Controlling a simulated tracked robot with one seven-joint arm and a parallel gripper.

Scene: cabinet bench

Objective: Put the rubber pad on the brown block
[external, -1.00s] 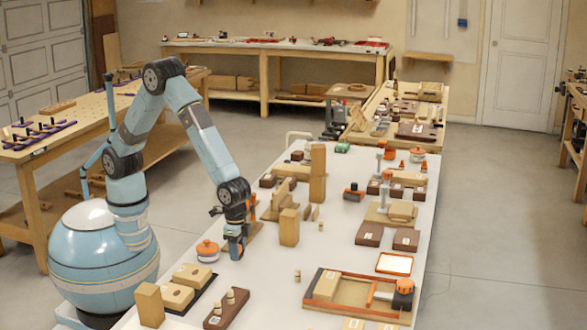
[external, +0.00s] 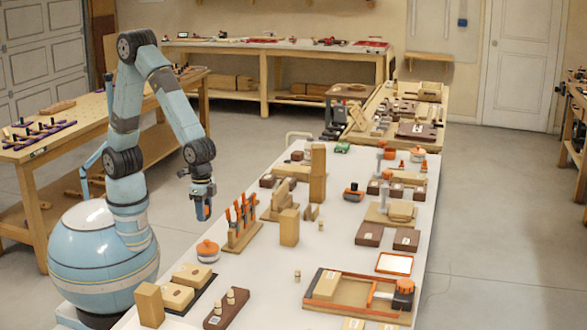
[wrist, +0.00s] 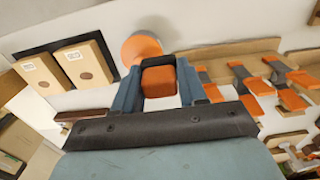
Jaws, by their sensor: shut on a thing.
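My gripper (external: 204,210) is raised above the left edge of the white bench, left of the tool rack. In the wrist view my gripper (wrist: 160,90) is shut on an orange piece (wrist: 158,82), a small blocky thing with rounded edges between the two blue fingers. I cannot tell whether this orange piece is the rubber pad. Two dark brown blocks with pale labels, one on the left (external: 369,234) and one on the right (external: 406,239), lie on the right side of the bench. I cannot tell which brown block is meant.
A wooden rack (external: 243,236) holds several orange-handled tools. A round container with an orange lid (external: 207,250) stands in front of it. A tall wooden block (external: 289,227) stands right of the rack. A wooden tray (external: 330,308) lies at the front right. Bare bench shows around its middle.

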